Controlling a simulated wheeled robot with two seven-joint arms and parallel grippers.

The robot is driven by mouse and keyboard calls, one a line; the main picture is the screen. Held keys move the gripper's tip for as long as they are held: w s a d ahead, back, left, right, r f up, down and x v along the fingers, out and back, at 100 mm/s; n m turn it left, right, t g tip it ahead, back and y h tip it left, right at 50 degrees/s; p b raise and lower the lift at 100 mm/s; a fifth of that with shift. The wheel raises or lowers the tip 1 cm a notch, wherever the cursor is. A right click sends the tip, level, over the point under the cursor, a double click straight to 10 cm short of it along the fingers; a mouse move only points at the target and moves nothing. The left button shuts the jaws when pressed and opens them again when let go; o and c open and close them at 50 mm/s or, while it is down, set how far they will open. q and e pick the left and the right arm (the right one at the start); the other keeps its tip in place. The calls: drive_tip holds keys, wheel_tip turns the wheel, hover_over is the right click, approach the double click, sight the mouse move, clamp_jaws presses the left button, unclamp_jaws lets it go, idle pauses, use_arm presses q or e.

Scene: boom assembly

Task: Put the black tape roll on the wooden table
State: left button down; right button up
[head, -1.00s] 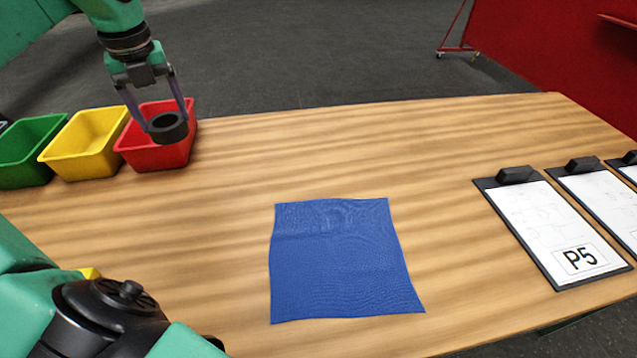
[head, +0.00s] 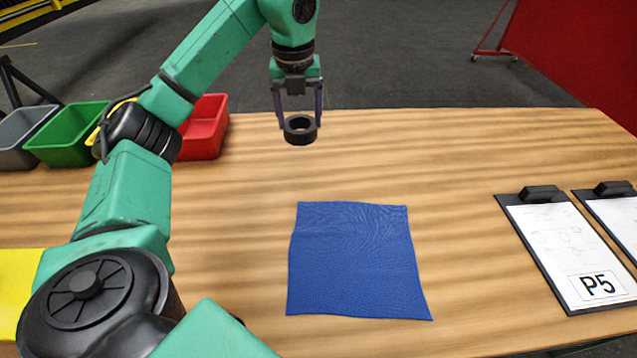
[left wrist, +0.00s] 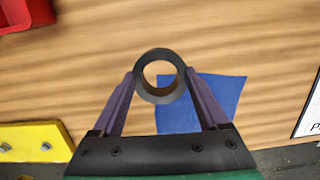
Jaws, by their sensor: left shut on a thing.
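The black tape roll (head: 300,130) is held between the fingertips of my left gripper (head: 299,117) in the head view. It hangs above the far part of the wooden table (head: 450,160), to the right of the red bin. In the left wrist view the tape roll (left wrist: 160,76) shows as a dark ring between the two fingers of the left gripper (left wrist: 160,90), with the table (left wrist: 90,70) below it. The left gripper is shut on the roll. My right gripper is not in view.
A blue cloth (head: 357,260) lies on the table, nearer than the roll. The red bin (head: 204,126), green bin (head: 67,140) and grey bin (head: 20,140) stand at the left. Clipboards (head: 570,245) lie at the right. The table right of the roll is clear.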

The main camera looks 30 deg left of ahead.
sight(300, 137)
use_arm(q)
wheel_tip(300, 137, down, 16)
drive_tip(key=shift+w+r+p, duration=0.15)
drive_tip(key=shift+r+p, duration=0.05)
drive_tip(key=shift+p, duration=0.15)
drive_tip(key=shift+f, duration=0.1)
unclamp_jaws()
drive_tip(key=r, duration=0.4)
drive_tip(key=s+r, duration=0.1)
drive_tip(key=r, duration=0.3)
drive_tip(key=r+b, duration=0.1)
drive_tip(key=r, duration=0.3)
drive_tip(key=shift+s+d+r, duration=0.1)
drive_tip(key=shift+s+d, duration=0.2)
drive_tip(key=shift+d, duration=0.1)
